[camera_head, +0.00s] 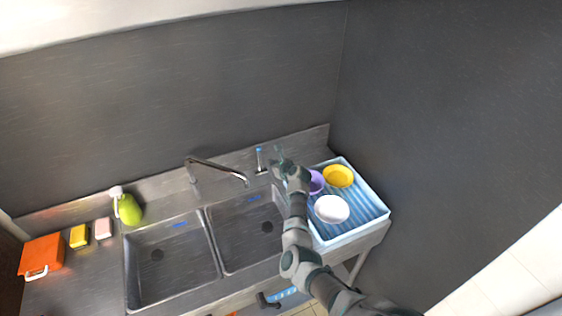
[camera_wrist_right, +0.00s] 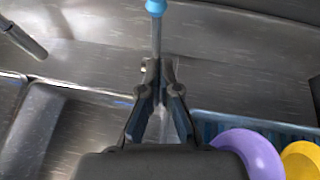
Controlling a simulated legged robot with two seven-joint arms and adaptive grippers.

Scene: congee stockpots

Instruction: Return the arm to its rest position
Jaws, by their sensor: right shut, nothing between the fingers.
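My right arm reaches up from the bottom of the head view over the right edge of the sink. My right gripper (camera_head: 279,155) is above the counter behind the sink, left of the dish tray. It also shows in the right wrist view (camera_wrist_right: 160,68), with its fingers shut and nothing between them. A thin blue-tipped rod (camera_wrist_right: 155,8) stands just beyond the fingertips in that view; I cannot tell whether they touch. My left gripper is not in view.
A blue-striped tray (camera_head: 375,222) holds a white bowl (camera_head: 331,209), a yellow bowl (camera_head: 338,176) and a purple bowl (camera_head: 317,182). A faucet (camera_head: 215,168) rises behind the double sink (camera_head: 207,238). A green bottle (camera_head: 129,209), sponges and an orange box (camera_head: 42,256) stand left.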

